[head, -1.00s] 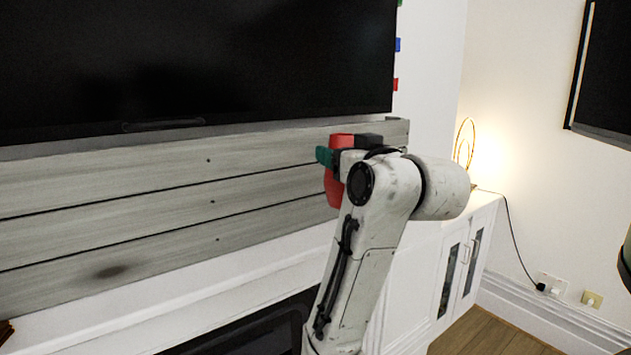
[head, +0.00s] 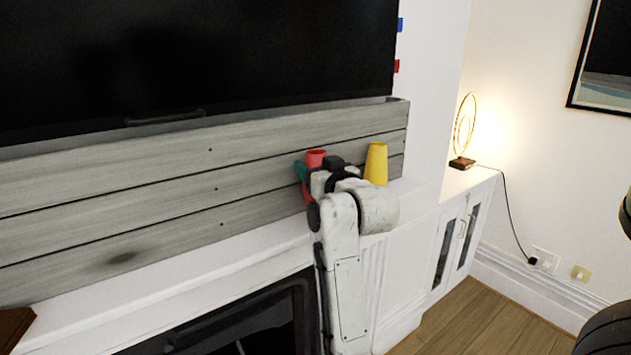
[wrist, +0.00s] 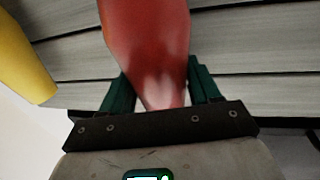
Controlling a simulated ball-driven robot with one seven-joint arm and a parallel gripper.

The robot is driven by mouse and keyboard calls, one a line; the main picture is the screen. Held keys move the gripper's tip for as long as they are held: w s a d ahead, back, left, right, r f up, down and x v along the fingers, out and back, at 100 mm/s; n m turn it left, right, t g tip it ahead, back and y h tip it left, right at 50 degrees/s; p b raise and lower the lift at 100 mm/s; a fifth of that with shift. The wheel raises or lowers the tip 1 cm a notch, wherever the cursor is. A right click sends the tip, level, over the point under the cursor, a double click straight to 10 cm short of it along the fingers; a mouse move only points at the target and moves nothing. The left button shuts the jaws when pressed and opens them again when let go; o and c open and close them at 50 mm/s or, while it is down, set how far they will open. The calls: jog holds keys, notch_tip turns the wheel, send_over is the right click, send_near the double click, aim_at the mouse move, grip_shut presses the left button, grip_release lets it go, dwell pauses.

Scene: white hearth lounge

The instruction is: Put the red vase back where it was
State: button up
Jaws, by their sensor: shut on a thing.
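The red vase (head: 316,157) is in my gripper (head: 305,175), in front of the grey plank panel above the white mantel. Only its top and a strip of its side show in the head view; my arm hides the rest. In the wrist view the red vase (wrist: 147,45) stands between the two green fingers of my gripper (wrist: 160,92), which are shut on it. Whether its base touches the mantel (head: 215,262) is hidden.
A yellow vase (head: 376,164) stands on the mantel just right of my gripper; it also shows in the wrist view (wrist: 22,60). A ring lamp (head: 464,135) stands on the white cabinet (head: 470,190) farther right.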

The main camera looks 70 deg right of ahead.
jog(key=shift+w+f, duration=0.1)
jog(key=shift+f, duration=1.5)
jog(key=shift+f, duration=0.1)
jog(key=shift+f, duration=0.1)
jog(key=o, duration=1.4)
jog(key=shift+o, duration=0.2)
